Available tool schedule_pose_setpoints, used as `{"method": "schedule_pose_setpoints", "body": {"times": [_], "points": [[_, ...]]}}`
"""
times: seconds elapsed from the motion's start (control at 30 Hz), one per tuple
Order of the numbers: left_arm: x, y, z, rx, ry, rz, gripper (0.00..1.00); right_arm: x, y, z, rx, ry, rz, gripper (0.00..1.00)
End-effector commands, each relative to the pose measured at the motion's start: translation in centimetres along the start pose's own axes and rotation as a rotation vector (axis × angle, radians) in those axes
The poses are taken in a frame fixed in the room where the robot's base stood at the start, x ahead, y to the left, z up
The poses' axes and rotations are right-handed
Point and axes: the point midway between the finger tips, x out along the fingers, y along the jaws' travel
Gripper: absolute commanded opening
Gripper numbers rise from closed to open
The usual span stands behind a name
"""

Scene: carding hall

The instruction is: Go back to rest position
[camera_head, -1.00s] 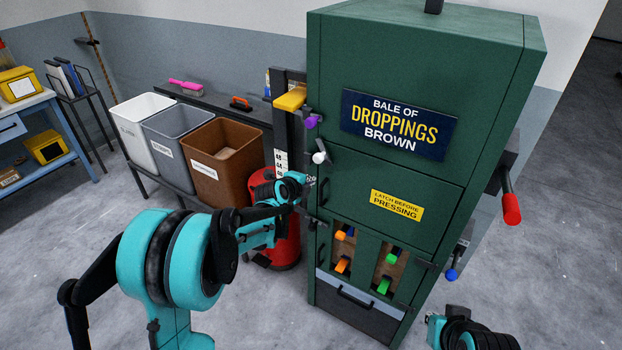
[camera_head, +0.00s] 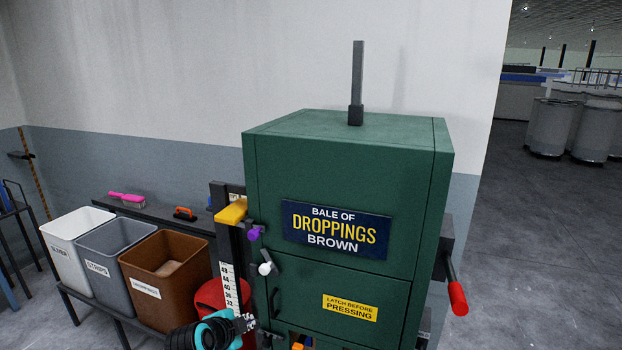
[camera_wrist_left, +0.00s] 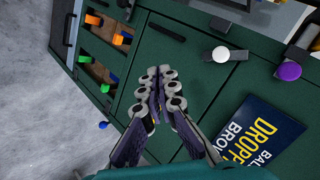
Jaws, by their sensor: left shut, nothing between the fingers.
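My left gripper (camera_head: 246,322) shows at the bottom of the head view, in front of the left side of the green press (camera_head: 262,180). In the left wrist view its fingers (camera_wrist_left: 158,84) are together and empty, with the press front behind them. From the wrist picture I cannot tell how far they are from it. The press has a dark sign (camera_head: 336,230) for droppings, a yellow latch label (camera_head: 350,307), a white knob (camera_head: 265,269) and a purple knob (camera_head: 254,234). My right gripper is out of view.
A white bin (camera_head: 75,245), a grey bin (camera_head: 113,262) and a brown bin (camera_head: 163,268) stand left of the press. A red-handled lever (camera_head: 458,297) sticks out on its right. Open floor (camera_head: 540,250) lies to the right.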

Motion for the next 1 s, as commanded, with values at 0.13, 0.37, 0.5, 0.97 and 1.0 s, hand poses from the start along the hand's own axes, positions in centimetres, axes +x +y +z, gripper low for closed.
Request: {"method": "schedule_pose_setpoints", "body": {"times": [0.13,0.37,0.5,0.97,1.0], "points": [[-5.3,5.0,0.5,-0.339,-0.076,0.056,0.0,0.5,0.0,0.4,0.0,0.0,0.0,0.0],[-11.6,12.6,3.1,-0.847,-0.231,0.061,0.0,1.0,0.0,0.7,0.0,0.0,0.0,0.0],[-13.7,15.8,4.8,-1.06,-0.304,0.03,0.0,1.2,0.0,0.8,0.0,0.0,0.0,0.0],[-14.7,17.4,5.7,-1.188,-0.343,0.002,0.0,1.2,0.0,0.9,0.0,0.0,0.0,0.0],[-14.7,17.4,5.7,-1.188,-0.343,0.002,0.0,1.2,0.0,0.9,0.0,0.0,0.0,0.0]]}}
